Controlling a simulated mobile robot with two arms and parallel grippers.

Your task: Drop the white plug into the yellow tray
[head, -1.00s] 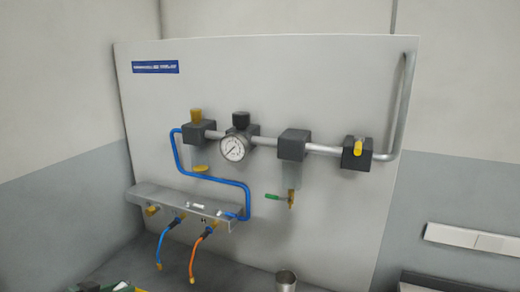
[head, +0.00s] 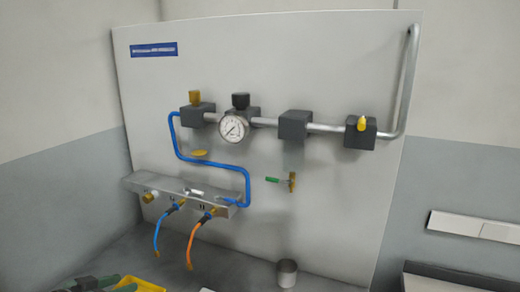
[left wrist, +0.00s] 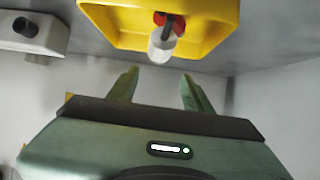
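The yellow tray (left wrist: 120,28) fills the top of the left wrist view. Its corner shows at the bottom left of the head view (head: 146,285). A white plug (left wrist: 160,48) with a dark part above it is at the tray, next to a red round thing (left wrist: 165,19). I cannot tell if it rests on the tray's floor or against the wall. My left gripper (left wrist: 160,85) is open, with nothing between its green fingers, just short of the tray in the picture. It also shows partly in the head view (head: 105,285). My right gripper is out of view.
A panel (head: 240,70) carries a pipe with dark blocks, a gauge (head: 233,127) and a green-handled valve (head: 278,181). A metal rail (head: 175,190) holds blue and orange hoses. A metal cup (head: 287,272) stands on the bench. A pale block (left wrist: 32,32) is left of the tray.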

